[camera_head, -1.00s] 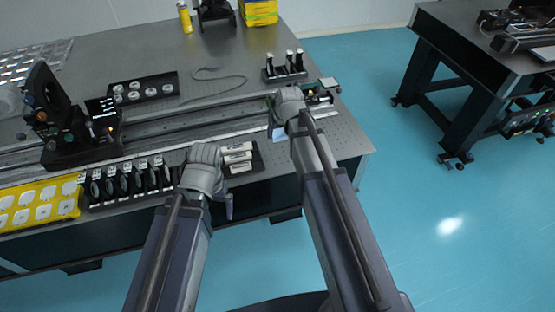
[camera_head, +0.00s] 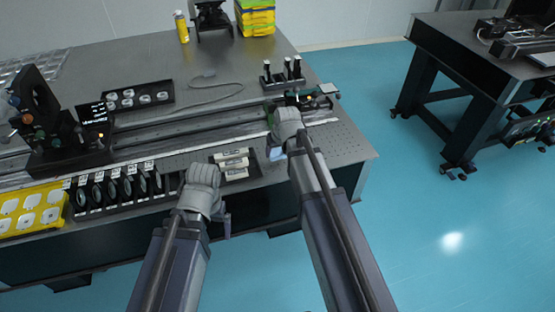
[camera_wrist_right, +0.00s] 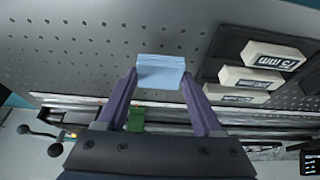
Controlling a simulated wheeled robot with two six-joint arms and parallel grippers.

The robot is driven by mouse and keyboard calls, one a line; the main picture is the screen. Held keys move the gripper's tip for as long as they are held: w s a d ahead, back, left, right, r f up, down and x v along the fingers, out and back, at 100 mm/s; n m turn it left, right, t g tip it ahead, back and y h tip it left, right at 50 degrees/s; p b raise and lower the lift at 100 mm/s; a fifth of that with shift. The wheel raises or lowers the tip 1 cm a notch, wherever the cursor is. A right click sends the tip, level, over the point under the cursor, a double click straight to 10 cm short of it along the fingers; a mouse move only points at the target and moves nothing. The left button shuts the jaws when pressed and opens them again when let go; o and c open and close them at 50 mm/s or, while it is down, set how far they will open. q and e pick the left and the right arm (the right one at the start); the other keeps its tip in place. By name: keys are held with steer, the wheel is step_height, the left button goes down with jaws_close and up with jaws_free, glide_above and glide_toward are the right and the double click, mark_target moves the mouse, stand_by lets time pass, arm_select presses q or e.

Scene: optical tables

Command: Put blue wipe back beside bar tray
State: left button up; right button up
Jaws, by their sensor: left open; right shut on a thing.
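The blue wipe (camera_wrist_right: 161,72) is a small pale-blue folded block held between the purple fingertips of my right gripper (camera_wrist_right: 159,80). A corner of it shows in the head view (camera_head: 275,153), below my right gripper (camera_head: 285,143). The bar tray (camera_head: 258,168) is dark and holds white bars. In the head view the wipe is to its right. In the right wrist view the bar tray (camera_wrist_right: 229,45) is right of the wipe, with a gap between. I cannot tell whether the wipe touches the table. My left gripper (camera_head: 222,224) is open at the table's front edge, its fingers mostly hidden.
The perforated table (camera_head: 335,150) is bare right of my right gripper. A rail (camera_head: 190,120) runs behind both arms. A rack of black-rimmed optics (camera_head: 120,190) and a yellow tray (camera_head: 30,210) lie left. A stand with several posts (camera_head: 283,75) is behind.

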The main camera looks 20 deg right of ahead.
mark_target(278, 155)
steer(key=shift+f+b, duration=1.1)
steer(key=shift+f, duration=0.4)
steer(key=shift+f, duration=0.15)
steer(key=shift+f, duration=0.15)
steer(key=o, duration=1.2)
steer(key=shift+r, duration=0.2)
steer(key=p+v, duration=1.1)
steer(key=v, duration=0.1)
steer(key=shift+r, duration=0.2)
steer(key=shift+f, duration=0.1)
